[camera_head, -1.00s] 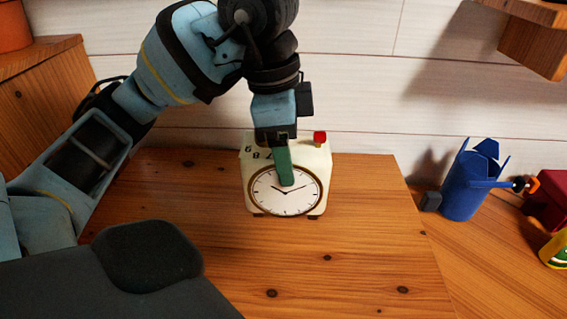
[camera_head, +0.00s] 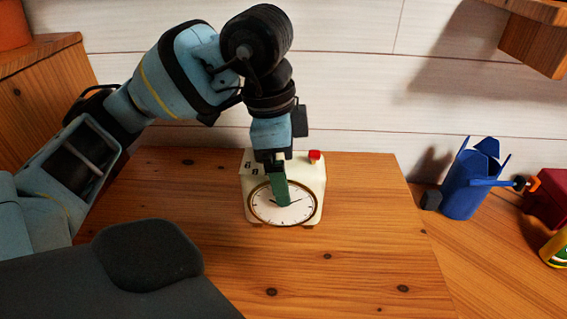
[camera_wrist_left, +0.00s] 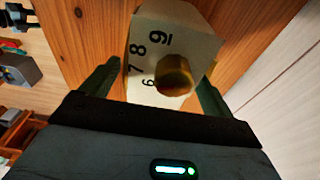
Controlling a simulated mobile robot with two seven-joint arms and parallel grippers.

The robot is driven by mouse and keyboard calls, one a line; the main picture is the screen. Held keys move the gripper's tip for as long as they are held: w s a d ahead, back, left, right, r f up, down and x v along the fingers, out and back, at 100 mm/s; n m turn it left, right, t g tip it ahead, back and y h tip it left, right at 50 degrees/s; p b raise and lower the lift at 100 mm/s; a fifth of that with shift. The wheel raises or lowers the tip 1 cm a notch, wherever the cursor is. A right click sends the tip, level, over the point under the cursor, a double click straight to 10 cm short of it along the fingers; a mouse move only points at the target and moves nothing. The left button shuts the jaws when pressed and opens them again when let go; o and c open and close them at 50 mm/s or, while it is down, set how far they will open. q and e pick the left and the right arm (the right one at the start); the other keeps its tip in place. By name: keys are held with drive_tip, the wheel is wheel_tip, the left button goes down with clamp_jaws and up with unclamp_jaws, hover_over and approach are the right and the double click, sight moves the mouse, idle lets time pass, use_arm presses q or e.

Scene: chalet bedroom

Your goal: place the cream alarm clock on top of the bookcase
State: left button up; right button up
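The cream alarm clock (camera_head: 316,178), with a round white face and a red button on top, is upright over a wooden top (camera_head: 345,260). I cannot tell for certain whether its feet touch the wood. This top may be the bookcase's; its front is out of view. My left gripper (camera_head: 281,195) comes down from above, with one green finger across the clock face. In the left wrist view the clock (camera_wrist_left: 150,25), with digits and a round knob, sits between the two fingers (camera_wrist_left: 160,85). The far finger is hidden in the head view. My right gripper is out of view.
A blue watering can (camera_head: 466,190) stands right of the wooden top, with a red box (camera_head: 549,198) and a yellow-green item (camera_head: 557,250) beyond it. A wooden shelf (camera_head: 535,45) juts from the wall at upper right. The wooden top's front and right are clear.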

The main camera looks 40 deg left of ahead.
use_arm(q)
drive_tip(key=shift+r, duration=0.25)
drive_tip(key=r+p, duration=0.1)
drive_tip(key=r, duration=0.2)
drive_tip(key=a+r+p, duration=0.1)
drive_tip(key=r, duration=0.3)
drive_tip(key=s+r+p, duration=0.1)
drive_tip(key=r, duration=0.3)
drive_tip(key=shift+a+r, duration=0.15)
drive_tip(key=shift+r, duration=0.1)
drive_tip(key=shift+s+r, duration=0.1)
drive_tip(key=shift+r, duration=0.05)
